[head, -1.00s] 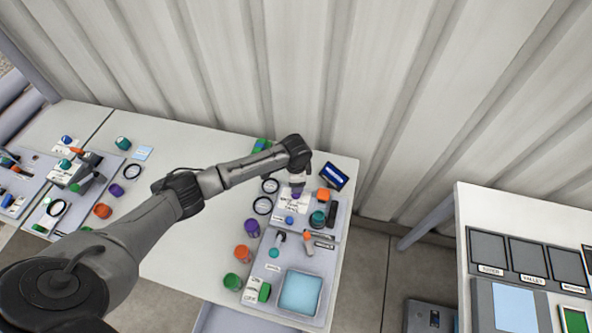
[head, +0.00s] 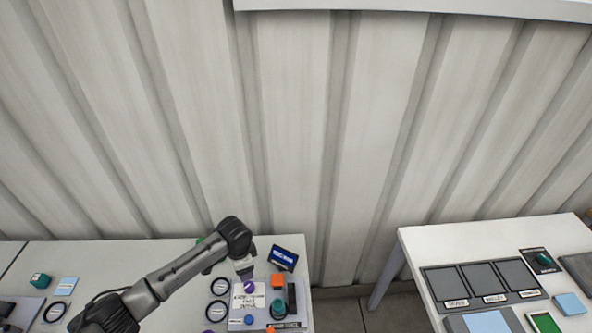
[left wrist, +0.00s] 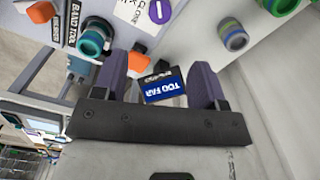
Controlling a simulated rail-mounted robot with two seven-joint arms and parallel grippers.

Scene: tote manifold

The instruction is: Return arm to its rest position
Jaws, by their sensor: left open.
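My left arm reaches in from the lower left in the head view. Its gripper (head: 249,284) hangs over the grey panel (head: 292,324) at the right end of the left table. In the left wrist view the two purple-grey fingers (left wrist: 157,72) stand wide apart with nothing held between them. In the head view this display (head: 284,258) stands at the panel's far edge. My right gripper is in neither view.
An orange block (head: 284,285) and a teal knob (head: 290,297) sit close right of the gripper. A ribbed wall (head: 290,120) rises behind. A second table (head: 410,243) stands right, across a floor gap.

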